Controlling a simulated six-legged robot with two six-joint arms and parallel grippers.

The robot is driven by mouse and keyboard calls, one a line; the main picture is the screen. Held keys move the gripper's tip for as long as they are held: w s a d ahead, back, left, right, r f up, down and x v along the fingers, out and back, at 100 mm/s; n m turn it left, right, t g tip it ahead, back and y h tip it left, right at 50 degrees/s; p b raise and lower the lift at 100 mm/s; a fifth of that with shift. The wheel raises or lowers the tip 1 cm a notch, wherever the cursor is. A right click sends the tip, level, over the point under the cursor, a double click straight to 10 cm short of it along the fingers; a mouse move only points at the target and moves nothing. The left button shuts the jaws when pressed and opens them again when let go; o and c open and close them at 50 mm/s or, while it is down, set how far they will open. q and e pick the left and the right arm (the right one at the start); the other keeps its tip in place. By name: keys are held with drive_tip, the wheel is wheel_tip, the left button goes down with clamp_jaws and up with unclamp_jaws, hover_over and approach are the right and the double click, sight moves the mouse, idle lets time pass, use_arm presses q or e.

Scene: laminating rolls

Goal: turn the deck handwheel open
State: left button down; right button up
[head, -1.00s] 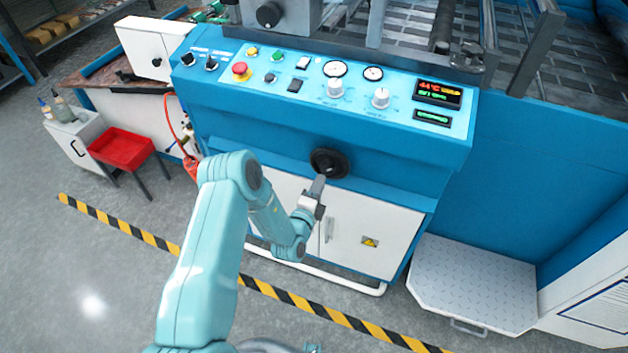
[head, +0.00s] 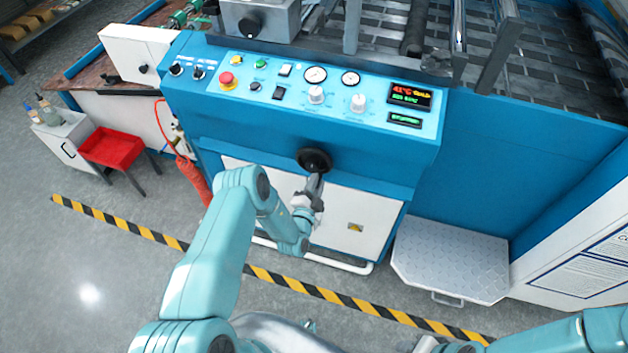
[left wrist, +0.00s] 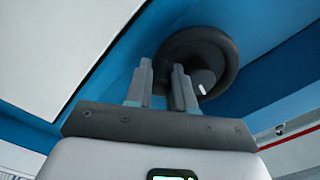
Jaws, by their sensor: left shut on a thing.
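The deck handwheel (head: 314,160) is a black round wheel on the blue front of the machine, below the control panel. It also shows in the left wrist view (left wrist: 222,62), with a small white mark on its face. My left gripper (head: 315,180) is at the wheel's lower edge. In the left wrist view its two grey fingers (left wrist: 162,68) overlap the near left part of the rim, and it is shut on the handwheel. The exact contact is hidden. Part of my right arm shows at the bottom right of the head view; its fingers cannot be made out.
The control panel (head: 330,98) with knobs, gauges and a red button is above the wheel. White cabinet doors (head: 345,220) and a white rail are below. A metal step (head: 450,262) stands to the right. A red tray (head: 112,147) stands at left. The striped floor is clear.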

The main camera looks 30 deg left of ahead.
use_arm(q)
drive_tip(key=shift+d, duration=0.1)
idle(0.4)
drive_tip(key=c, duration=1.2)
unclamp_jaws()
drive_tip(key=shift+c, duration=0.2)
drive_tip(key=shift+s, duration=0.1)
drive_tip(key=p+v, duration=0.3)
drive_tip(key=v, duration=1.3)
drive_tip(key=shift+p, duration=0.35)
drive_tip(key=shift+d+r, duration=0.1)
